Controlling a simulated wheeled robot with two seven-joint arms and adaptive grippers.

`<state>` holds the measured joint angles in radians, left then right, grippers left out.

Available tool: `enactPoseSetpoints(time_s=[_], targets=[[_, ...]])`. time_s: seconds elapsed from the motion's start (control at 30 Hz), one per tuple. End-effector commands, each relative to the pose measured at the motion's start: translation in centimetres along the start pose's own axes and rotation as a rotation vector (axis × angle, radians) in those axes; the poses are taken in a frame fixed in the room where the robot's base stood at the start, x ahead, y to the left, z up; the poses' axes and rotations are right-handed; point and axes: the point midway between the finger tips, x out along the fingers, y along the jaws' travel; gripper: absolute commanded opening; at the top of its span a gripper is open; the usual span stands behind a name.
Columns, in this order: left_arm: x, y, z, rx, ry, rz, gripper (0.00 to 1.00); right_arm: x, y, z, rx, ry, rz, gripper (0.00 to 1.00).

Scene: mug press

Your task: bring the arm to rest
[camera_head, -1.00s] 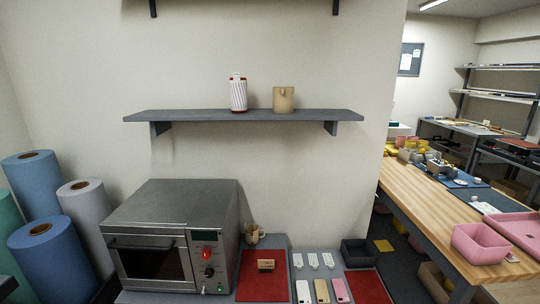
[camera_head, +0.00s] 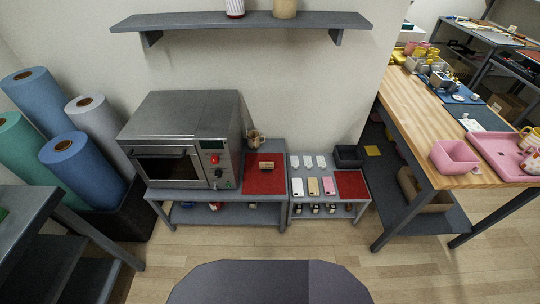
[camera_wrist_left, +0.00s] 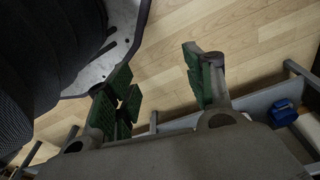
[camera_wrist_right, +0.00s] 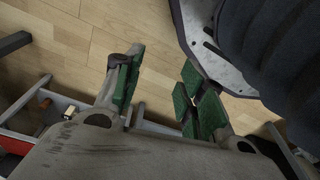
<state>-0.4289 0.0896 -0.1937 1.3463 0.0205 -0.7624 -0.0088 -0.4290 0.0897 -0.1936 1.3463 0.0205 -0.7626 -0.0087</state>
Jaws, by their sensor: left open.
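My left gripper (camera_wrist_left: 156,62) shows in the left wrist view with its green-padded fingers apart and nothing between them. My right gripper (camera_wrist_right: 162,62) shows in the right wrist view, also with its fingers apart and empty. Both are over bare wooden floor, near my dark base. Neither arm shows in the head view. The grey mug press (camera_head: 180,140), oven-like with a red button, stands on a low grey table. A tan mug (camera_head: 256,138) is beside it on the right. A small tan block (camera_head: 267,165) lies on a red mat (camera_head: 265,179).
A wall shelf (camera_head: 240,20) bears a white-red cup (camera_head: 235,9) and a tan cup (camera_head: 285,9). Blue and other rolls (camera_head: 70,158) stand left. A wooden bench (camera_head: 420,124) with a pink bin (camera_head: 454,156) is at the right. The floor (camera_head: 285,247) in front is clear.

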Motion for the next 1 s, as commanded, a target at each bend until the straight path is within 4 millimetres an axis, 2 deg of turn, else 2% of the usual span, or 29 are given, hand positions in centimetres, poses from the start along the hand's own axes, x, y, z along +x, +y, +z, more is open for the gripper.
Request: enactPoseSetpoints(time_s=[0.57,1.0], targets=[[-1.0,-0.7,5.7,0.002,-0.024,-0.013,0.53,-1.0,0.7,5.6,-0.002,-0.024,0.013,0.40],[-2.7,-1.2,10.4,0.005,-0.039,-0.022,0.53,-2.7,1.2,10.4,-0.005,-0.039,0.022,0.40]])
